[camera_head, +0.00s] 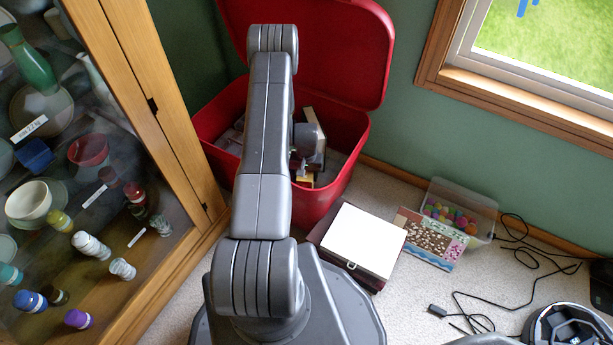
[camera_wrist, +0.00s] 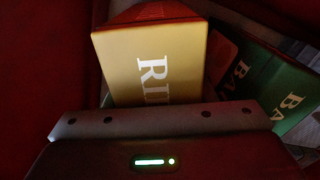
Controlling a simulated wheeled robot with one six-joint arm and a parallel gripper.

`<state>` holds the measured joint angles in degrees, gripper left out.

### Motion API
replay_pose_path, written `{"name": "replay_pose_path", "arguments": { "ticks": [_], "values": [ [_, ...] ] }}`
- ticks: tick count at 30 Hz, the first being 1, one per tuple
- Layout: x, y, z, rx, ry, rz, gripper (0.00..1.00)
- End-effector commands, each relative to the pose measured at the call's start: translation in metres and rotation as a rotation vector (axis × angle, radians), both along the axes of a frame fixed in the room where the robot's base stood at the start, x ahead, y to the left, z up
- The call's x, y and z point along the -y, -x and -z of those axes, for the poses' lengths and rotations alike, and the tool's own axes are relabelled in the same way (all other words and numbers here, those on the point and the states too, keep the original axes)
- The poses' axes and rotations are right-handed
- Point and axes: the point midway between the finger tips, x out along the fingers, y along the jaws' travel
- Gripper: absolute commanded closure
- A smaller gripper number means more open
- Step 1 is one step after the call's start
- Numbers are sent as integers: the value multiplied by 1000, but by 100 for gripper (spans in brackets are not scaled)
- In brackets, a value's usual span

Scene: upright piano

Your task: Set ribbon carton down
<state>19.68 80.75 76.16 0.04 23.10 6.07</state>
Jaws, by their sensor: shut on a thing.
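The ribbon carton (camera_wrist: 150,68) is yellow with white letters "RI" showing and a red end at the far side. In the wrist view it stands against the grey jaw of my gripper (camera_wrist: 158,118), which is shut on it. My arm reaches down into the open red chest (camera_head: 345,160), so the carton is inside or just over the chest. In the head view my arm hides most of the gripper, and a small yellow patch shows beside it. I cannot tell whether the carton touches the chest's floor.
A green carton (camera_wrist: 262,82) lettered "BA" lies close right of the ribbon carton. The chest's raised lid (camera_head: 330,40) stands behind. A white-topped box (camera_head: 360,238), a picture board (camera_head: 430,238), a clear bin of balls (camera_head: 458,208) and a cable lie on the floor. A glass cabinet (camera_head: 185,150) flanks the left.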

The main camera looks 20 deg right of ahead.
Motion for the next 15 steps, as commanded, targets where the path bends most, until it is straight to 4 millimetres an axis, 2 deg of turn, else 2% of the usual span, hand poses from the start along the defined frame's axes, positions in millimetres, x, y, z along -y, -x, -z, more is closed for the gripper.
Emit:
{"name": "replay_pose_path", "arguments": {
  "ticks": [10,11,12,15],
  "values": [
    [0,-1,4,1,0,0,82],
    [0,0,3,1,0,0,46],
    [0,0,2,1,0,0,41],
    [0,0,2,0,0,0,41]
  ]
}}
